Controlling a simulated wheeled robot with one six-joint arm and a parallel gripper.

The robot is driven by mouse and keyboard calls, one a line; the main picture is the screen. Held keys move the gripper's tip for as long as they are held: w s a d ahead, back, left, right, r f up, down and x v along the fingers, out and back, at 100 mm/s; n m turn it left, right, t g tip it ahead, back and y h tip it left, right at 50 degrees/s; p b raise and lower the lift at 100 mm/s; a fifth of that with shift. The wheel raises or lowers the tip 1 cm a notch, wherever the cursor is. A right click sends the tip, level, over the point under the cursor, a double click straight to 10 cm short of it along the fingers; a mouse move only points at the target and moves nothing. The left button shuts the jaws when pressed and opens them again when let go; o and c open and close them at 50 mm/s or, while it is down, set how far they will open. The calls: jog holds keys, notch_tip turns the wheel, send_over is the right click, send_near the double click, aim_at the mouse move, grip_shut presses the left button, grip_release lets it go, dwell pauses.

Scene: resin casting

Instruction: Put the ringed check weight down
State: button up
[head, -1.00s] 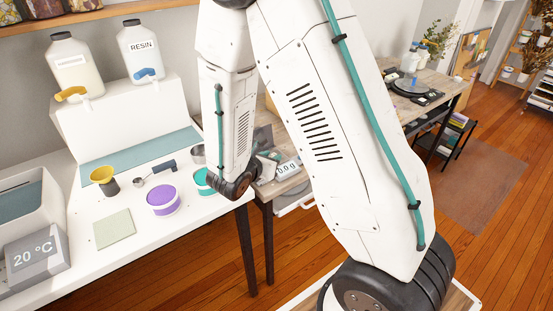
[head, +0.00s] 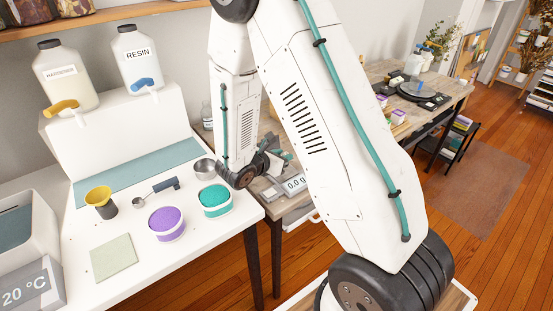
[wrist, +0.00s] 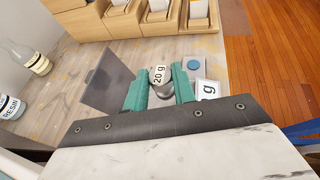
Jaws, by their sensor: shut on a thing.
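The check weight (wrist: 160,76) is a small metal cylinder with "20 g" on its pale top. In the wrist view it stands between the teal fingers of my gripper (wrist: 160,71), which are shut on it. Whether its base touches the surface below cannot be told. The scale's display shows at the right finger (wrist: 208,91), partly cut off by the gripper. In the head view the display (head: 294,185) reads 0.0 g. There my gripper (head: 281,157) is small beside the scale, and the weight cannot be made out.
A dark grey panel (wrist: 108,80) lies left of the gripper. A blue disc (wrist: 193,65) lies just right of the fingers. Wooden boxes (wrist: 150,18) line the far side. Bottles (wrist: 30,57) stand at left. The white bench (head: 125,262) holds purple (head: 166,222) and teal tubs (head: 215,200).

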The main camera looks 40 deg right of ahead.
jog(key=shift+w+d, duration=0.1)
jog(key=shift+w, duration=0.3)
jog(key=shift+w+f, duration=0.15)
jog(key=shift+f, duration=0.8)
jog(key=shift+w+f, duration=0.1)
jog(key=shift+f, duration=0.8)
jog(key=o, duration=0.9)
jog(key=shift+f, duration=0.15)
jog(key=shift+o, duration=0.2)
